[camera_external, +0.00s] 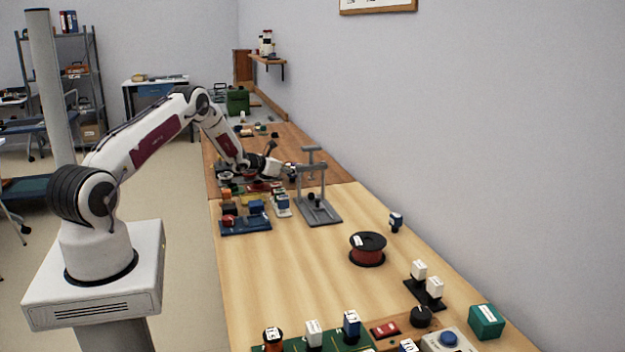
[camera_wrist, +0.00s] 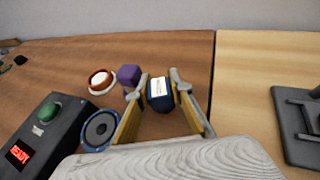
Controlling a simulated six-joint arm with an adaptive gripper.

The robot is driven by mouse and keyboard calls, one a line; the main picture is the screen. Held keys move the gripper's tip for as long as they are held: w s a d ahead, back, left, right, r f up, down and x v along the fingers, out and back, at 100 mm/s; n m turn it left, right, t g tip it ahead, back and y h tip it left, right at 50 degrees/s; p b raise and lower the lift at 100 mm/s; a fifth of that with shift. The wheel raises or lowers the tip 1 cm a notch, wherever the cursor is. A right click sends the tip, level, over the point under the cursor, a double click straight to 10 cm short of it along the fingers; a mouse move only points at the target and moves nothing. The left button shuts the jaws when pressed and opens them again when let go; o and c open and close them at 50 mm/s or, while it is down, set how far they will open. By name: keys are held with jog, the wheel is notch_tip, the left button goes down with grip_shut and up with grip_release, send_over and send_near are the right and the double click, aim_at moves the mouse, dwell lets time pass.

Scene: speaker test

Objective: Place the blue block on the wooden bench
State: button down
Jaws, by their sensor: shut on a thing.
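In the wrist view, my gripper (camera_wrist: 162,88) has its two fingers on either side of a dark blue block (camera_wrist: 158,103) with a white label (camera_wrist: 158,87), and is shut on it. The wooden bench (camera_wrist: 185,50) lies beneath, darker wood on the left and lighter on the right. In the external view, my gripper (camera_external: 288,172) is low over the darker part of the bench (camera_external: 290,138), left of a grey stand (camera_external: 318,208). The held block is too small to make out clearly there. I cannot tell whether it touches the bench.
A purple block (camera_wrist: 129,75), a red-and-white round part (camera_wrist: 101,79), a blue-rimmed speaker (camera_wrist: 99,129) and a dark box with a green button (camera_wrist: 45,113) lie left of my gripper. A spool (camera_external: 367,250) stands on the lighter bench, which has free room around it.

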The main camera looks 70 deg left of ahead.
jog(key=shift+f, duration=0.1)
jog(key=c, duration=2.1)
grip_release()
jog(key=shift+v, duration=6.05)
